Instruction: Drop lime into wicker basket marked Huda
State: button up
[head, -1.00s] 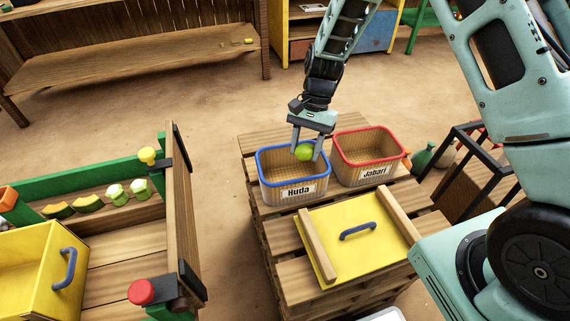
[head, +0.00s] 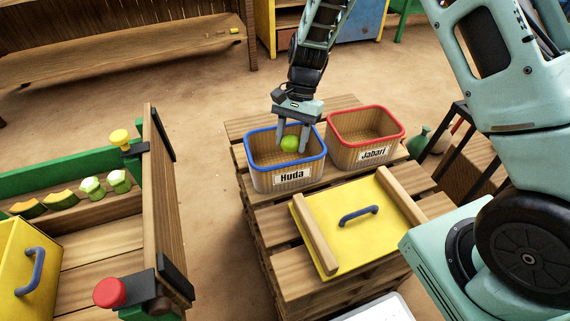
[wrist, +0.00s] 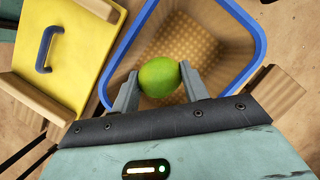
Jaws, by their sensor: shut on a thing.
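A green lime (head: 290,143) is held between the two fingers of my gripper (head: 292,138). The gripper points down over the blue-rimmed wicker basket marked Huda (head: 270,180), with the lime at about rim height near its right part. In the wrist view the lime (wrist: 159,77) sits between the fingertips, with the basket's woven floor (wrist: 192,45) visible beyond it. That floor looks empty where it shows.
A red-rimmed basket marked Jabari (head: 345,147) stands just right of the Huda basket on the wooden pallet stack. A yellow board with a blue handle (head: 355,235) lies in front. A green-framed stall (head: 60,170) with several fruit pieces is at left.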

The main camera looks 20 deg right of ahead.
jog(key=o, duration=1.1)
jog(key=shift+c, duration=0.2)
jog(key=shift+r, duration=0.1)
jog(key=p+v, duration=0.3)
jog(key=v, duration=1.4)
jog(key=shift+r, duration=0.15)
